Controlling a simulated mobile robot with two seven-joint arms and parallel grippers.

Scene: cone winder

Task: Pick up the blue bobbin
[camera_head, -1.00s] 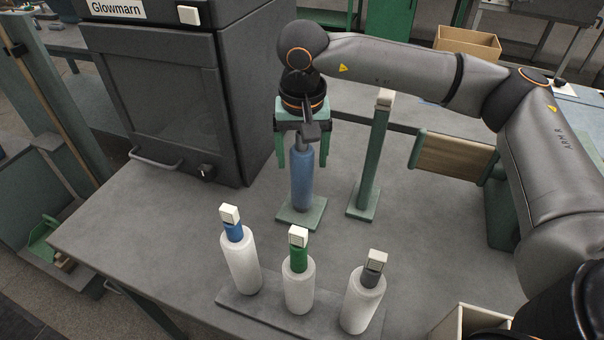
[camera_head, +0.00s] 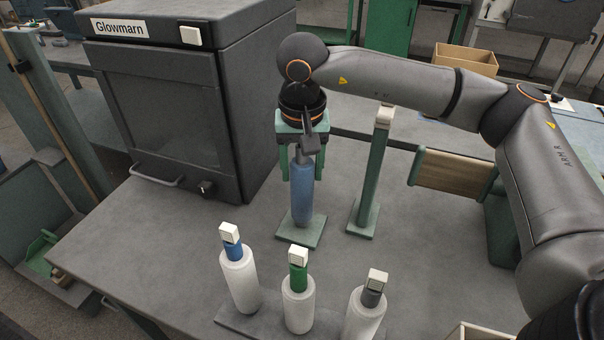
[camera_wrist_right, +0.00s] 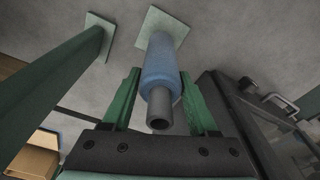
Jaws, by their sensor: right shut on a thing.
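The blue bobbin (camera_head: 302,194) stands upright over a square green base plate (camera_head: 303,232) on the grey table. My right gripper (camera_head: 302,172) comes down from above and is shut on the bobbin's upper part, one green finger on each side. In the right wrist view the bobbin (camera_wrist_right: 160,70) runs between the two fingers, its grey tube end nearest the camera, with the pale base plate (camera_wrist_right: 165,24) beyond it. I cannot tell whether the bobbin touches the plate. My left gripper is not in view.
A green post (camera_head: 372,180) on its own base stands just right of the bobbin. In front, several white cones with blue, green and grey tops (camera_head: 298,300) stand on a dark rack. A dark Glowmarn cabinet (camera_head: 160,110) stands at the left.

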